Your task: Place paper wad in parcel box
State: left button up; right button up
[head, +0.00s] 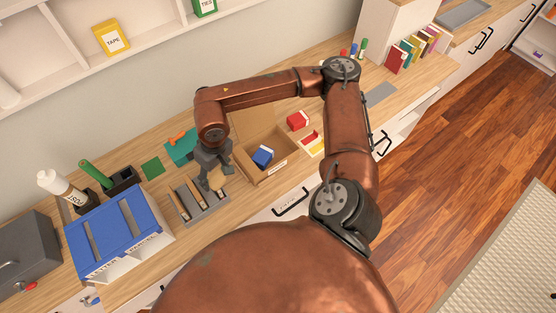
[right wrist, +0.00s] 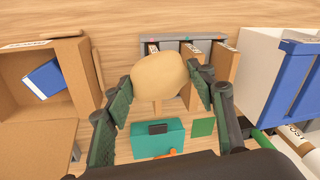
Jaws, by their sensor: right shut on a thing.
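The paper wad (right wrist: 160,77) is a tan, rounded lump between the fingers of my right gripper (right wrist: 160,92) in the right wrist view. In the head view my right gripper (head: 214,176) is shut on the wad (head: 217,181), which hangs above the grey slotted holder, left of the parcel box. The parcel box (head: 277,171) is an open brown cardboard box with a label on its front. A blue boxed item (head: 263,156) lies inside it. The box also shows at the left of the right wrist view (right wrist: 82,75). My left gripper is not in view.
The grey holder (head: 212,214) with upright brown pieces is below the gripper. A teal box (head: 181,149) stands behind it. A blue-topped letter tray (head: 117,230) is to the left. A red box (head: 298,121) and cards (head: 312,143) lie right of the parcel box.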

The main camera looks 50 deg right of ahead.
aim_at(280, 148)
jog(key=k, duration=0.35)
jog(key=u, duration=2.9)
jog(key=k, duration=2.3)
jog(key=z, duration=1.25)
jog(key=i, duration=0.5)
